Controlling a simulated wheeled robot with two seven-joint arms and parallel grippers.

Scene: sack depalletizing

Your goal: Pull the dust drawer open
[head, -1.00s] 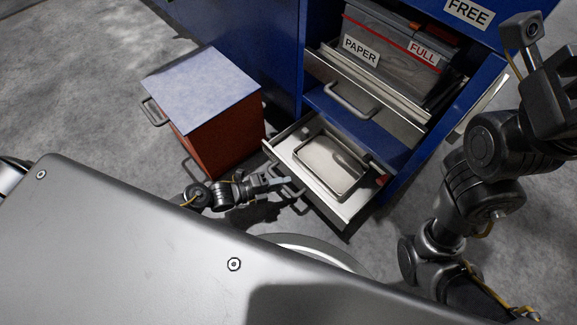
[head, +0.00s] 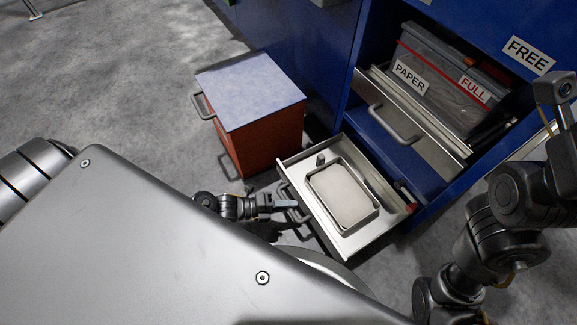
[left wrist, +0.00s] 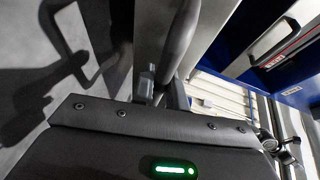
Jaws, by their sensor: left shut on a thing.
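The dust drawer (head: 290,164) is the low metal drawer of the blue cabinet, and it stands out well in front of it. A shallow metal pan (head: 341,194) lies inside it. My left gripper (head: 284,205) is at the front of this drawer, shut on its handle. In the left wrist view the handle (left wrist: 180,38) is a grey curved bar running up from between the fingers (left wrist: 163,88). The fingertips are partly hidden behind the gripper body. My right gripper (head: 556,92) is raised at the right edge, away from the drawer; its jaws are unclear.
Above is another partly open drawer (head: 440,137) with a grey bin (head: 448,78) labelled PAPER and FULL. A red box (head: 265,145) with a pale top and side handle stands on the floor left of the dust drawer. Open grey floor (head: 120,70) lies farther left.

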